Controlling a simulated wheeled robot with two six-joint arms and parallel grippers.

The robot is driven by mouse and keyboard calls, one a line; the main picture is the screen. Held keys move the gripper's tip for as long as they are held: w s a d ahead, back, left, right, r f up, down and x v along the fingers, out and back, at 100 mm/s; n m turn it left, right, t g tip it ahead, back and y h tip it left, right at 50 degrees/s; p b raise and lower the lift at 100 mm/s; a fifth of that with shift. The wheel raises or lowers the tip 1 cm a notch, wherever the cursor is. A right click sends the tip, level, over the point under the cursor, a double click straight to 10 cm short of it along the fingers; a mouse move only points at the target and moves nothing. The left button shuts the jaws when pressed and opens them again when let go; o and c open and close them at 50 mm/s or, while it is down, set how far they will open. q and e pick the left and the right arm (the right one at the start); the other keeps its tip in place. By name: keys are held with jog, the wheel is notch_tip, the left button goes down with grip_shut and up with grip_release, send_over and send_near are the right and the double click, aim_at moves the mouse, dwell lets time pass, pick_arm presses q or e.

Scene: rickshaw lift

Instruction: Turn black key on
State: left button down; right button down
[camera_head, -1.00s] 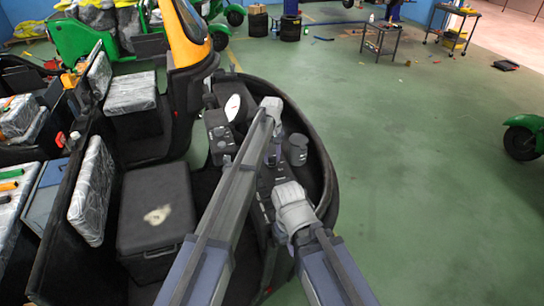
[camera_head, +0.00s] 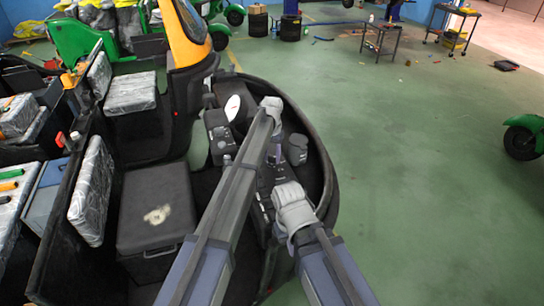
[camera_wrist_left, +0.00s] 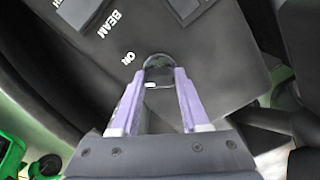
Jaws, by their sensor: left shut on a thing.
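In the left wrist view, the black key (camera_wrist_left: 158,70) is a rounded dark tab on the dark dash panel (camera_wrist_left: 222,62), with a white "ON" mark beside it. My left gripper (camera_wrist_left: 164,78) has its two purple fingers on either side of the key and is shut on it. In the head view, my left gripper (camera_head: 278,168) hangs down from the end of the left arm over the dash. The key is too small to make out there. My right arm's wrist shows at lower centre, but its jaws are hidden.
The dark rickshaw front shell (camera_head: 328,170) curves around both arms. A round dark container (camera_head: 297,149) stands right of the left gripper. A black box seat (camera_head: 155,205) is at the left. In the left wrist view, "BEAM" is printed near panel switches. Green floor (camera_head: 420,190) is open at right.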

aim_at(272, 156)
pick_arm(q)
jog(key=shift+m, duration=2.2)
jog(key=shift+c, duration=2)
grip_release()
notch_tip(272, 156, up, 8)
jog(key=p, duration=0.8)
jog(key=shift+f, duration=0.1)
jog(key=shift+f, duration=0.1)
